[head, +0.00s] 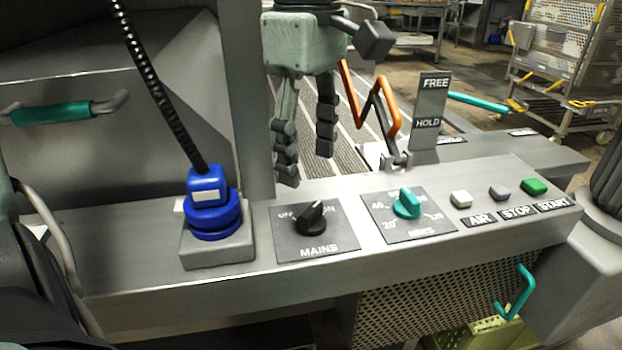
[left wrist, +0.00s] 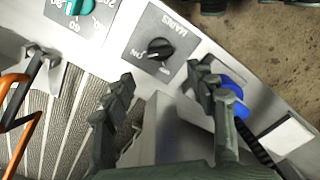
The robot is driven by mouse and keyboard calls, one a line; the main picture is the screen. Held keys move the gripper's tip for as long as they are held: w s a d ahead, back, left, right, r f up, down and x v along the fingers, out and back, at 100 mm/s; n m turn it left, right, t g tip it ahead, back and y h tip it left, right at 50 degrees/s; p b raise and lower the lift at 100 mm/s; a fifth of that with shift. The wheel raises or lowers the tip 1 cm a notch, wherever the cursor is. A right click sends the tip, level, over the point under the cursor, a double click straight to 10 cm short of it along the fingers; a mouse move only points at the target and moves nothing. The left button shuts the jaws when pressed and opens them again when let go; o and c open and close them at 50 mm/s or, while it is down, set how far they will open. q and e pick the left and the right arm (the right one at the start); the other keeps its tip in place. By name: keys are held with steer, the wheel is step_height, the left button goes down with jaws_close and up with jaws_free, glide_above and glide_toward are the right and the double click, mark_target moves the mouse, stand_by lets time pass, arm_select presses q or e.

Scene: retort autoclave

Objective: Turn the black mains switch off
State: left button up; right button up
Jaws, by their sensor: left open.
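The black mains switch (head: 312,217) is a round knob on a dark plate (head: 341,240) marked MAINS, on the grey console. My left gripper (head: 306,165) hangs above and behind the switch, open and empty, fingers pointing down. In the left wrist view, the switch (left wrist: 160,48) lies beyond the fingertips, between the two open fingers (left wrist: 166,80), and nothing touches it. My right gripper does not show.
A blue plug (head: 211,208) with a black cable stands left of the switch. A teal timer knob (head: 407,204) is to the right, then small buttons, including a green one (head: 533,186). An orange handle (head: 387,115) and a FREE/HOLD post (head: 430,108) rise behind.

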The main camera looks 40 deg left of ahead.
mark_target(308, 208)
arm_select(q)
step_height(308, 208, down, 8)
steer(key=shift+s+r, duration=0.1)
steer(key=shift+r, duration=0.05)
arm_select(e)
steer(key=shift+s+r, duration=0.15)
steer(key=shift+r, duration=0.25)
arm_select(q)
steer(key=shift+c, duration=0.3)
steer(key=c, duration=1.1)
steer(key=shift+b, duration=0.3)
